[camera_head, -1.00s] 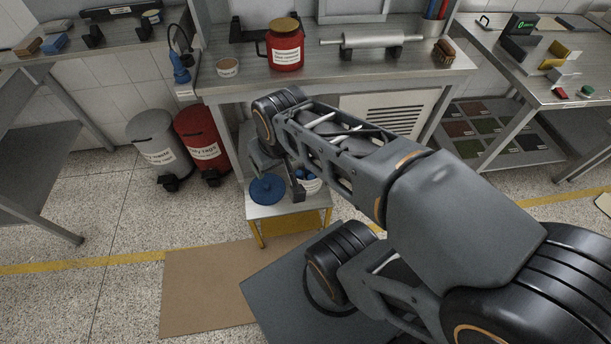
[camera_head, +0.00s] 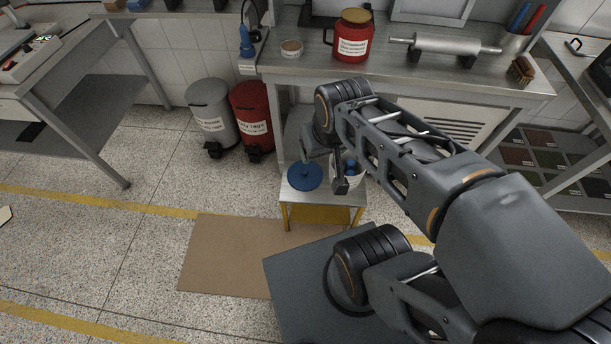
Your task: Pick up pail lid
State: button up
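The pail lid (camera_head: 304,178) is a round blue disc. It lies flat on the left part of a small low stand with a pale top and yellow legs. My gripper (camera_head: 324,170) hangs from my wrist just above and to the right of the lid. Its two fingers look spread apart, with one over the lid's back edge and the other to its right. I see nothing between them, and contact with the lid cannot be made out. A white pail (camera_head: 357,180) with blue things inside stands on the stand's right part, partly hidden behind my gripper and arm.
The stand (camera_head: 299,197) is in front of a steel workbench (camera_head: 300,70) holding a red jar (camera_head: 354,38) and a roller (camera_head: 440,46). A grey bin (camera_head: 211,112) and a red bin (camera_head: 252,118) stand to the left. A brown mat (camera_head: 225,255) lies on open floor in front.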

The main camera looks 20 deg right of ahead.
aim_at(302, 177)
jog(key=k, duration=0.55)
jog(key=u, duration=0.75)
jog(key=i, duration=1.25)
jog(key=z, duration=0.25)
